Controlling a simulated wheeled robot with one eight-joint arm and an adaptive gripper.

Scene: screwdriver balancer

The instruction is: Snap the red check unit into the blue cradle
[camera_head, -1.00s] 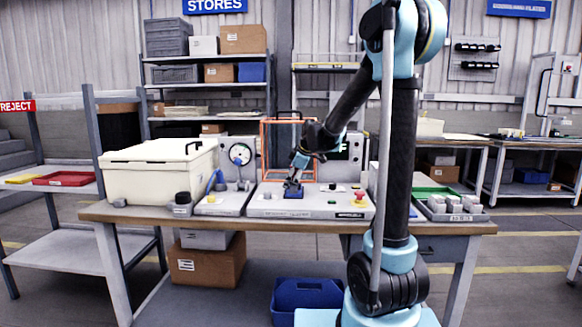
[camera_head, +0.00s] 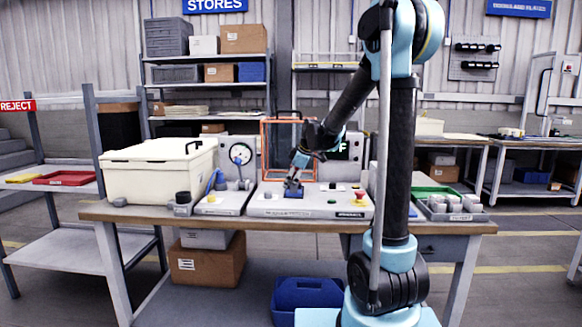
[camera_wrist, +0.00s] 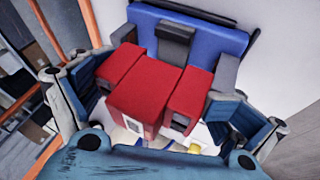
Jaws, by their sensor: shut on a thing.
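The red check unit (camera_wrist: 150,88) is a blocky red piece between the two fingers of my gripper (camera_wrist: 158,108) in the wrist view. My gripper is shut on it. The blue cradle (camera_wrist: 205,38) shows just beyond the red unit, with a dark grey clip-like block (camera_wrist: 176,42) at its middle. The red unit overlaps the cradle in the picture; I cannot tell whether it is seated. In the head view my gripper (camera_head: 293,182) points down at the blue cradle (camera_head: 293,194) on the grey bench fixture (camera_head: 262,204), and the red unit cannot be made out.
An orange frame (camera_head: 264,150) stands behind the fixture. A gauge unit (camera_head: 240,155) and a cream box (camera_head: 150,170) stand to its left. A red button (camera_head: 359,195) is on the fixture's right side. A grey tray of blocks (camera_head: 450,207) lies at the bench's right end.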

